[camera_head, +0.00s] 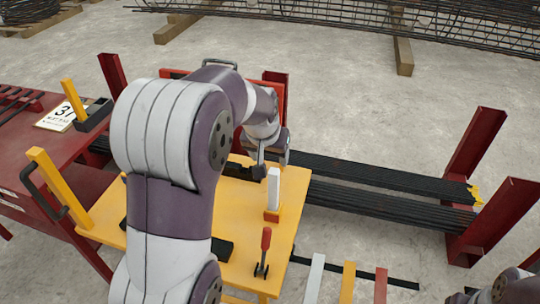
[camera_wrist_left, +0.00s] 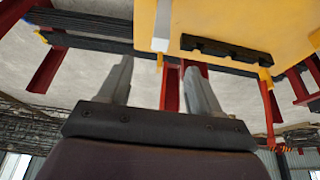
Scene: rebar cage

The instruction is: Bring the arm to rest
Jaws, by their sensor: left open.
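My left arm (camera_head: 170,150) rises from the bottom of the head view, bends and reaches forward over the yellow worktable (camera_head: 285,205). Its wrist end is above the table's far edge, and the arm hides much of the table. In the left wrist view my left gripper (camera_wrist_left: 158,66) is open, its two grey fingers apart with nothing between them. A white upright block (camera_wrist_left: 162,28) and a black notched block (camera_wrist_left: 225,52) on the yellow table lie beyond the fingertips, apart from them. My right gripper is not in view.
Long dark rebars (camera_head: 380,190) lie right of the table between dark red posts (camera_head: 475,140). A red bench (camera_head: 50,150) is at left. Open concrete floor lies behind.

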